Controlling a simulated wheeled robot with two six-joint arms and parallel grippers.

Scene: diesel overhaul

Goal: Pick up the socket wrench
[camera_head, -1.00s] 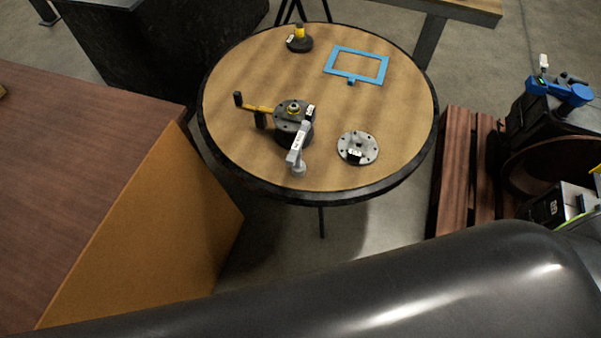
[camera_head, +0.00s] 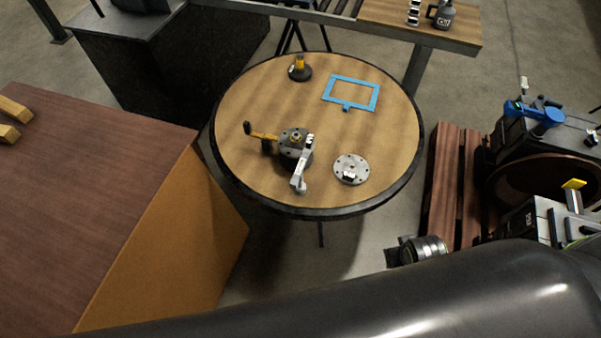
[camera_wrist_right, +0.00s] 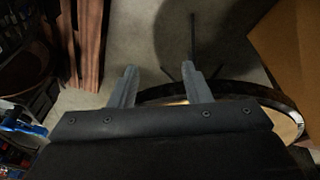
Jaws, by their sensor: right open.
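The likely socket wrench (camera_head: 301,166), grey with a pale label, lies on the round table (camera_head: 232,128) in the head view. Its far end is against or over a dark round flanged part (camera_head: 290,150), and its round near end is close to the table's front edge. My right gripper (camera_wrist_right: 160,78) is open and empty in the right wrist view, its two fingers apart over the floor and near the table rim. The wrench does not show there. My left gripper is not in view.
A grey flange disc (camera_head: 350,169), a blue rectangular frame (camera_head: 351,93) and a yellow-topped dark part (camera_head: 299,68) are also on the table. A brown box (camera_head: 110,190) stands left, a wooden pallet (camera_head: 445,190) right. My own dark arm link crosses the bottom.

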